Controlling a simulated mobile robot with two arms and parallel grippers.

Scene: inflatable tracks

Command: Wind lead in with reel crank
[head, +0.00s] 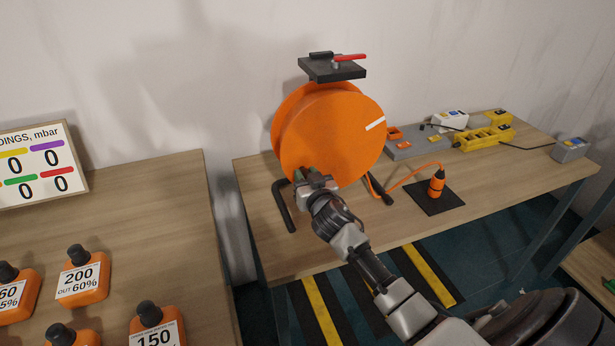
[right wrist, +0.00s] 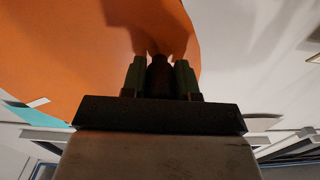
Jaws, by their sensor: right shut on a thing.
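A large orange cable reel (head: 330,130) stands on the wooden table, with a white stripe at the upper right of its face. My right gripper (head: 307,176) is at the lower left of that face, shut on the reel crank, which is mostly hidden by the fingers. In the right wrist view the dark crank handle (right wrist: 160,75) sits between the two fingers, with the orange reel (right wrist: 70,50) behind. An orange lead (head: 402,177) runs from the reel to an orange plug (head: 436,183) upright on a black mat (head: 446,204). My left gripper is not in view.
A black plate with a red lever (head: 345,62) is above the reel. Grey and yellow devices (head: 485,137) and a grey box (head: 571,149) lie at the table's back right. A left table holds orange weights (head: 82,277) and a readings board (head: 38,165). The table's front right is clear.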

